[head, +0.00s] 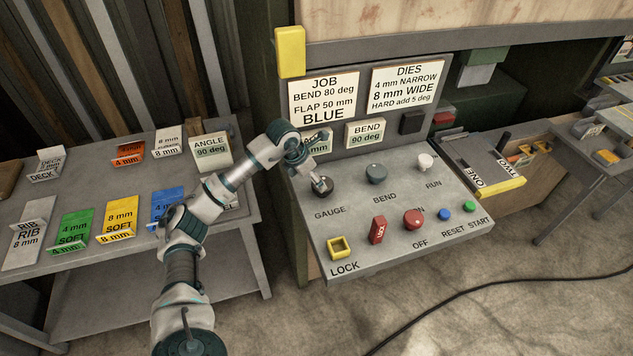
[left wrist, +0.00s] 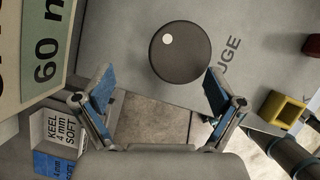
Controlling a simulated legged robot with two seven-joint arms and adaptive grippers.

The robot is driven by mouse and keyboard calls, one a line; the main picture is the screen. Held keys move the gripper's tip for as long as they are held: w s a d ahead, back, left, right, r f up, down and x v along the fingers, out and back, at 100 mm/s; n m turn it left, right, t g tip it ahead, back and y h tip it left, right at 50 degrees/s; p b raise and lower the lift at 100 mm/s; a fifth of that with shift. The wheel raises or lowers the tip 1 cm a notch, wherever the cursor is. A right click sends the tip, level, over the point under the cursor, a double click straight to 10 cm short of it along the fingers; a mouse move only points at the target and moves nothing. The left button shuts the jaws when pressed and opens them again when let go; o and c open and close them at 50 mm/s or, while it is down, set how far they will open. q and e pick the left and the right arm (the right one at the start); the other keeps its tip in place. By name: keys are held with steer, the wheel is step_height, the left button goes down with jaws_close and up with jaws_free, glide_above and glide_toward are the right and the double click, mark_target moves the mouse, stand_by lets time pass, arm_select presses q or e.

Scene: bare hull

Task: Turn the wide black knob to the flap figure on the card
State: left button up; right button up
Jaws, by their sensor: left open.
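The wide black knob (left wrist: 185,58) is a round disc with a white dot near its rim, beside the GAUGE label. In the head view the knob (head: 324,188) is partly covered by my left gripper (head: 316,178). In the left wrist view my left gripper (left wrist: 159,76) is open, its two blue-padded fingers apart. The knob lies just beyond the fingertips, not clasped; the remaining gap in depth is unclear. The job card (head: 323,97) reads BEND 80 deg, FLAP 50 mm, BLUE. A partly cut-off display (left wrist: 45,62) reads 60 m. My right gripper is not in view.
A side table (head: 110,256) with colored labelled pieces stands left.

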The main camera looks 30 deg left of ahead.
mark_target(328, 185)
arm_select(q)
steer(key=shift+x, duration=0.75)
steer(key=shift+w+d+f, duration=0.1)
steer(key=shift+d+f, duration=0.1)
steer(key=d, duration=0.4)
steer(key=shift+w, duration=0.35)
steer(key=shift+a, duration=0.1)
steer(key=shift+c, duration=0.5)
steer(key=shift+s+a, duration=0.25)
steer(key=shift+a, duration=0.65)
steer(key=c, duration=0.8)
steer(key=shift+s+a+f, duration=0.1)
steer(key=shift+a+f, duration=0.05)
steer(key=shift+a, duration=0.3)
steer(key=shift+c, duration=1.2)
steer(key=o, duration=0.9)
steer(key=shift+d, duration=0.1)
steer(key=shift+o, duration=1.2)
steer(key=shift+d, duration=0.15)
steer(key=shift+w+d, duration=0.25)
steer(key=shift+d, duration=0.05)
steer(key=shift+s, duration=0.1)
steer(key=v, duration=1.1)
steer(key=shift+r, duration=0.45)
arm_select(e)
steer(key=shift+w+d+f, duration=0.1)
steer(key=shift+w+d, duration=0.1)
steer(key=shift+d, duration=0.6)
